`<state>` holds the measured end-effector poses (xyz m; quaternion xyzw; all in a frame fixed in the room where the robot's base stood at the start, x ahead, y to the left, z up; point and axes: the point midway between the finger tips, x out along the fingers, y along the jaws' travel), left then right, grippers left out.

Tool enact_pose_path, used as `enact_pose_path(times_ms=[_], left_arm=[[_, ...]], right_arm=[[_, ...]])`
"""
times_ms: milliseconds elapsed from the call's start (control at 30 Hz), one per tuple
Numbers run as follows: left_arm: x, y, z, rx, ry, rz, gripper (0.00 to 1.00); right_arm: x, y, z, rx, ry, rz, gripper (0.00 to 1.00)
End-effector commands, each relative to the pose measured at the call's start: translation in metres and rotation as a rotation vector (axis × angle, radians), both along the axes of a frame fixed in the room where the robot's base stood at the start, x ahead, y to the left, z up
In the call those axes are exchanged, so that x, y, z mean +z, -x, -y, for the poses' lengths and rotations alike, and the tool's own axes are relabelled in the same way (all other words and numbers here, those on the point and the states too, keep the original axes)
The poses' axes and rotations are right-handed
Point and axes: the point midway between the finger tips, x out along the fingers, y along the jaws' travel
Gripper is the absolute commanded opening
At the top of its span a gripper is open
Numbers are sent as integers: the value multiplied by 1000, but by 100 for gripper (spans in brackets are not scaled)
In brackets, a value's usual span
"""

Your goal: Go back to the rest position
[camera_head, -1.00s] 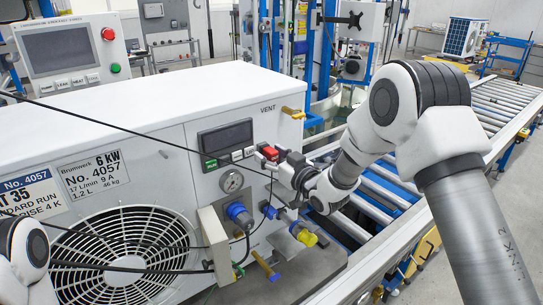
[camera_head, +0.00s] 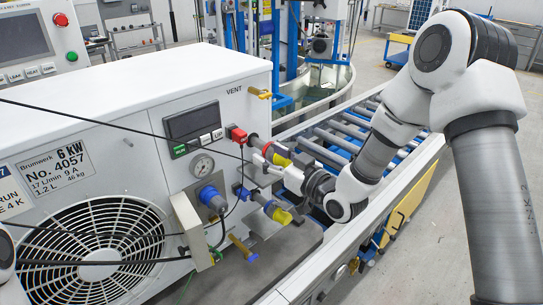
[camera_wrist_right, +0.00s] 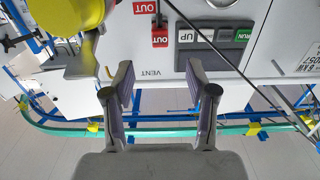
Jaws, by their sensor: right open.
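My right gripper (camera_head: 264,162) is open and empty in front of the white machine (camera_head: 120,85). In the right wrist view its two fingers (camera_wrist_right: 159,85) stand apart with nothing between them. Beside it, a grey coupling with a yellow band (camera_head: 280,158) sits at the red port (camera_head: 238,135). A large yellow part also shows close by in the right wrist view (camera_wrist_right: 85,15). I cannot tell whether a finger touches the coupling. Only a white part of my left arm shows at the left edge; the left gripper is out of view.
Below are a blue port (camera_head: 213,198) and a second yellow-ended coupling (camera_head: 281,214). A brass valve (camera_head: 258,93) sticks out above. A thin dark cable (camera_head: 120,125) crosses the machine's front. The roller conveyor (camera_head: 325,150) runs behind my right arm.

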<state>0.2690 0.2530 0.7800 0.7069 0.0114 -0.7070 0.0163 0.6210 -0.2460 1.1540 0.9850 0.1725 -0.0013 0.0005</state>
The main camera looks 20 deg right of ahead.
Motion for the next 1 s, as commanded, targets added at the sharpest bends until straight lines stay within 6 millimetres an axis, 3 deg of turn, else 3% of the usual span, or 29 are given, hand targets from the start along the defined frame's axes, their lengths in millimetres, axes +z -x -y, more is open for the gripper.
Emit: enact_pose_path(times_ms=[333,433,467,567,667,800,867,900,1000], left_arm=[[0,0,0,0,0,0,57],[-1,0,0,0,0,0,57],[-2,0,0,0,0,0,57],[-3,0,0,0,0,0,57],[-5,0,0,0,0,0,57],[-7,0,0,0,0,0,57],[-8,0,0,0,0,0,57],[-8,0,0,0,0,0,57],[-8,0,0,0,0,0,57]], right_arm=[[-2,0,0,0,0,-3,57],[-25,2,-2,4,5,-43,57],[-38,4,-4,9,9,-67,57],[-104,23,-18,36,33,-193,57],[-186,60,-28,35,65,-391,57],[-288,136,-31,-2,122,-727,57],[-325,178,-29,-28,151,-882,57],[-345,208,-26,-49,171,-989,57],[-377,278,-15,-120,220,-1238,57]])
